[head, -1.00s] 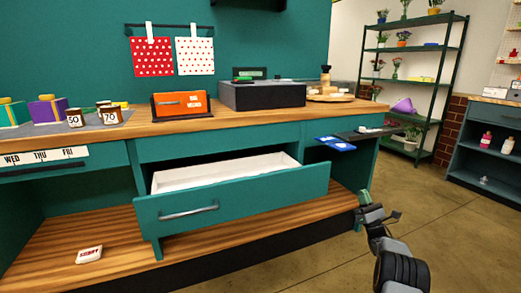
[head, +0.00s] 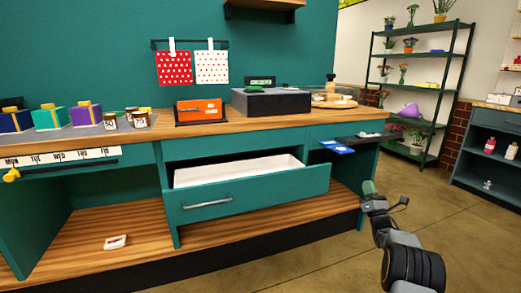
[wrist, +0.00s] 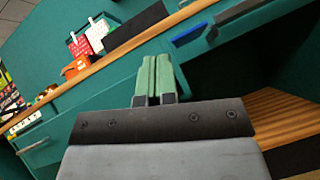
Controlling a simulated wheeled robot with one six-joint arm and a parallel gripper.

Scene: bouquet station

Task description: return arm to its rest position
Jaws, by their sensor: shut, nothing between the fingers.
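My gripper (head: 369,188) is at the lower right in the head view, in front of the counter's right end and clear of it. In the wrist view its two green fingers (wrist: 154,78) lie side by side, shut and empty. My arm runs down from it to the bottom right. No object is held.
The open drawer (head: 250,198) with a white inside juts from the teal counter, left of my gripper. A blue item (head: 336,146) lies on a small dark shelf above my gripper. A plant rack (head: 420,90) stands behind. The floor (head: 440,215) at right is clear.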

